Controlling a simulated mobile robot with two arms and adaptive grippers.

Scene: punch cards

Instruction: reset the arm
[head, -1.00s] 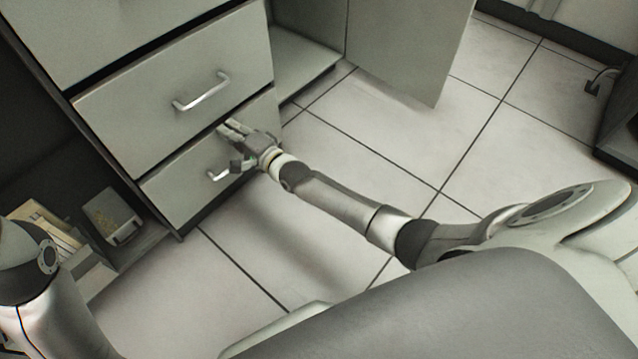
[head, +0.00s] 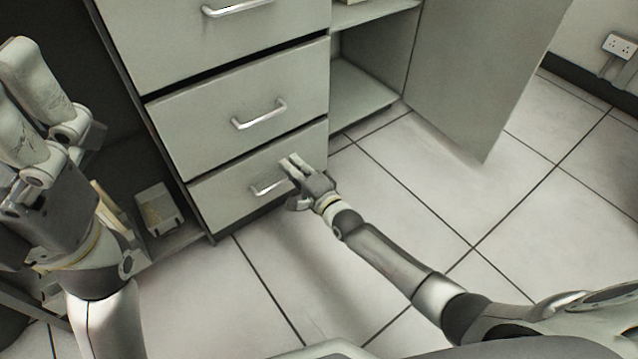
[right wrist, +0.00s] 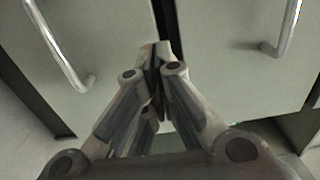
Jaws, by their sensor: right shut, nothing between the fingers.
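My right gripper (head: 291,163) is in front of the drawer unit, by the bottom drawer (head: 220,200), near the right end of its bar handle (head: 268,187). In the right wrist view its fingers (right wrist: 155,52) are together with nothing between them, pointing towards the gap between two drawer fronts. A handle shows on each side of them, apart from the fingers. My left gripper (head: 45,105) is large at the left edge, raised in front of the dark open shelf. Its fingers are seen from the side, so I cannot tell whether they are open.
The middle drawer (head: 190,125) with its handle (head: 258,115) is above the bottom one; both look closed. A cabinet door (head: 475,80) stands open on the right. A small box (head: 158,208) sits on the low shelf at left. The tiled floor (head: 400,190) is clear.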

